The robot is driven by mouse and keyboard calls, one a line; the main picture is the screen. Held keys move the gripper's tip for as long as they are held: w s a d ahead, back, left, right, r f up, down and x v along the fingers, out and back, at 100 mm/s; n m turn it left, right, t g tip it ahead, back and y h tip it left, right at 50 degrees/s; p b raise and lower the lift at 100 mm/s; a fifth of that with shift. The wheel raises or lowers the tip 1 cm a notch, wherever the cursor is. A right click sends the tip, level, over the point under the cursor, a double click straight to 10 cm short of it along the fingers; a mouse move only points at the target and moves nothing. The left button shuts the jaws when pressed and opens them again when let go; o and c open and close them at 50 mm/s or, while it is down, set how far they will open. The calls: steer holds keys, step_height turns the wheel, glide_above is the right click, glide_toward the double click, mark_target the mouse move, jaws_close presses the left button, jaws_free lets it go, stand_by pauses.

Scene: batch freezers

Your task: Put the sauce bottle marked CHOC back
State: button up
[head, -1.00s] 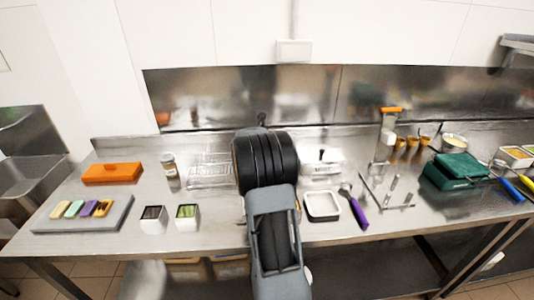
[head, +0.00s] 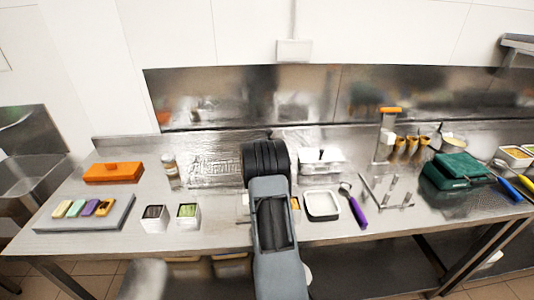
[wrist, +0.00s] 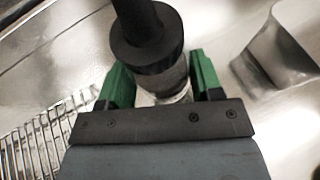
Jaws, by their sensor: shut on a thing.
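In the wrist view, my gripper (wrist: 160,78) has its two green fingers closed on the sides of a bottle (wrist: 150,38) with a black cap and spout and a clear lower body. The cap's top points toward the camera. No CHOC marking shows, so I cannot read which sauce it is. In the head view my own arm hides the gripper and the bottle. I cannot tell whether the bottle's base touches the steel table (head: 226,218).
A wire rack (wrist: 40,140) lies at the lower left of the wrist view, and a metal container (wrist: 287,48) stands at right. In the head view, a capped jar (head: 170,166), an orange box (head: 113,173), a white tray (head: 322,205) and a green case (head: 458,171) stand on the table.

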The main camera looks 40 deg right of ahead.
steer(key=shift+f, duration=0.15)
steer(key=o, duration=1)
